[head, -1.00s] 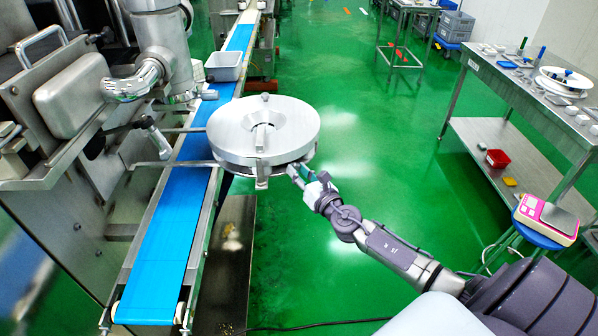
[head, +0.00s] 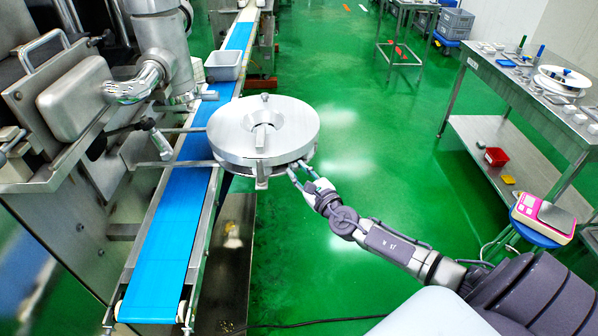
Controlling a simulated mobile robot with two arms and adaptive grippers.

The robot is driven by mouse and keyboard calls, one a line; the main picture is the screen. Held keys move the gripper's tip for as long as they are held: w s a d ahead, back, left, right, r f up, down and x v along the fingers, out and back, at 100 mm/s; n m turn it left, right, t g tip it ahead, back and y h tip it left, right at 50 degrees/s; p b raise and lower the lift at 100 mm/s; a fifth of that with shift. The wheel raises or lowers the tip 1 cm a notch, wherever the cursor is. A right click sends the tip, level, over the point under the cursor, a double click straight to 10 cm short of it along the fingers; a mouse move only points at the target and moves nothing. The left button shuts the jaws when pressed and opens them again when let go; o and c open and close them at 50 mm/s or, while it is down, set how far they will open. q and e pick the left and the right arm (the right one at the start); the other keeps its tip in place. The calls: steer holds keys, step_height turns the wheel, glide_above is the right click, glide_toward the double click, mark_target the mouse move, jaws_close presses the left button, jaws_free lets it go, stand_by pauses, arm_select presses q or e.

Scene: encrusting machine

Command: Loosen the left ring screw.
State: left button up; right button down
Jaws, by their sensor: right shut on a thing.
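A round silver metal disc assembly (head: 228,138) with a central hub stands over the blue conveyor. A small knob (head: 264,98) shows at its far edge and a bracket (head: 262,178) at its near edge. My right gripper (head: 298,173) reaches in from the lower right. Its fingertips are at the disc's lower right rim, shut on a small ring screw there. The fingers and the rim mostly hide this screw, and I cannot make out how far it is turned. My left gripper is out of view.
The blue conveyor belt (head: 165,262) runs under the disc, with a grey bin (head: 223,66) farther back. Machine arms and a steel housing (head: 75,98) stand at left. A steel table (head: 505,82) and pink scale (head: 545,215) stand right. Green floor between is clear.

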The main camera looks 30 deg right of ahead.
steer(key=shift+f, duration=0.15)
steer(key=c, duration=0.9)
jaws_free()
steer(key=s, duration=1.2)
